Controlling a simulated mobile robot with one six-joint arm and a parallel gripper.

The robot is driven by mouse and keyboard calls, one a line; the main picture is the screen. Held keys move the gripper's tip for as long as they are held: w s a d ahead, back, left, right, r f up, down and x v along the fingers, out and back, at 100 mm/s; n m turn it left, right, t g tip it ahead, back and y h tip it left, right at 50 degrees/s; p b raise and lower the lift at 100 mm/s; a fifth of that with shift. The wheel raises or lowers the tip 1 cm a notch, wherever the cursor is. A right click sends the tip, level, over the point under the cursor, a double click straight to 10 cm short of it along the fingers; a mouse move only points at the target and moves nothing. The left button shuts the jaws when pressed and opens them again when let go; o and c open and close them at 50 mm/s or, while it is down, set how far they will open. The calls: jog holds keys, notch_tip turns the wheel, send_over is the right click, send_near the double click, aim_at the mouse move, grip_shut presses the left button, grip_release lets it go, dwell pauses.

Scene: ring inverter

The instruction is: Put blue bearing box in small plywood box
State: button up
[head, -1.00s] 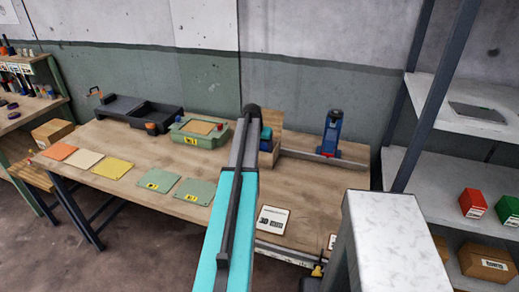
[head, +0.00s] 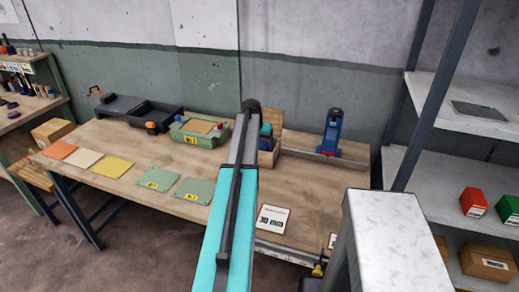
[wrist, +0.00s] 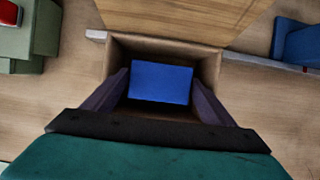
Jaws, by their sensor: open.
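The small plywood box (wrist: 207,62) stands open on the bench, its lid raised at the back. It also shows in the head view (head: 268,158), partly behind my arm. The blue bearing box (wrist: 160,82) lies inside the plywood box, seen from above in the wrist view. My gripper (wrist: 160,85) is open over the plywood box. Its dark fingers reach down inside the walls, one on each side of the blue box, with gaps visible between fingers and box.
A blue upright device (head: 332,132) on a metal rail stands right of the box. A green fixture (head: 199,131) and black trays (head: 156,113) stand to the left. Flat coloured plates (head: 115,167) lie along the bench. A shelf (head: 440,175) stands at the right.

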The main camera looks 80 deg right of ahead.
jog(key=b+v, duration=0.2)
jog(key=v, duration=0.8)
jog(key=shift+a+r, duration=0.1)
jog(key=shift+r, duration=0.05)
dwell(0.6)
